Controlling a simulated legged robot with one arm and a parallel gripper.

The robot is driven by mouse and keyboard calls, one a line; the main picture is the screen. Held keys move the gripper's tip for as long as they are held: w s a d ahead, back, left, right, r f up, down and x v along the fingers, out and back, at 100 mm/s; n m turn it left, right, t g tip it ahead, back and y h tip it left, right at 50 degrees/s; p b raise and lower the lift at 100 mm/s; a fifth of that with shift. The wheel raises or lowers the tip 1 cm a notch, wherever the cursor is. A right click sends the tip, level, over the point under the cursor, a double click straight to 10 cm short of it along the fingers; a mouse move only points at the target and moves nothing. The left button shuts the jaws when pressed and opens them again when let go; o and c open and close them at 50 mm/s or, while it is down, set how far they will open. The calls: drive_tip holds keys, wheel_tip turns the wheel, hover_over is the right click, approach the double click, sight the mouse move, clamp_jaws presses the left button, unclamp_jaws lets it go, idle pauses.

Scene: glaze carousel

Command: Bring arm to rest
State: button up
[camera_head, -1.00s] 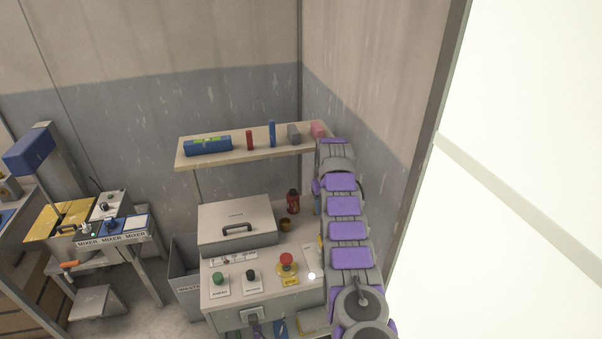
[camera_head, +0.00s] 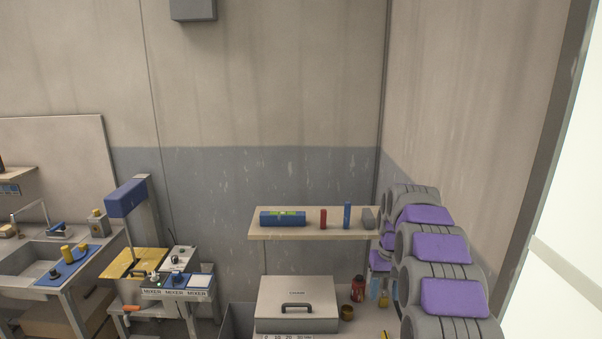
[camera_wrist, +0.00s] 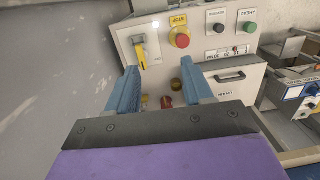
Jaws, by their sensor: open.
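My gripper (camera_wrist: 163,92) shows in the wrist view as two blue fingers set apart, with nothing held between them. In the head view my grey and purple arm stands folded at the right, close to the wall. The fingers are mostly hidden behind my arm there; a bit of blue shows at its left edge.
A mixer bench (camera_head: 178,294) stands left.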

drive_tip(key=s+a+r+b, duration=0.1)
drive_tip(key=s+a+r, duration=0.2)
drive_tip(key=s, duration=0.9)
drive_tip(key=s+a+r, duration=0.2)
drive_tip(key=s+a, duration=0.1)
drive_tip(key=s, duration=0.9)
drive_tip(key=s+a+f, duration=0.1)
drive_tip(key=s+f, duration=0.2)
drive_tip(key=s, duration=0.8)
drive_tip(key=s+f+g+b, duration=0.1)
drive_tip(key=s+f, duration=0.2)
drive_tip(key=s, duration=0.8)
drive_tip(key=shift+a, duration=0.35)
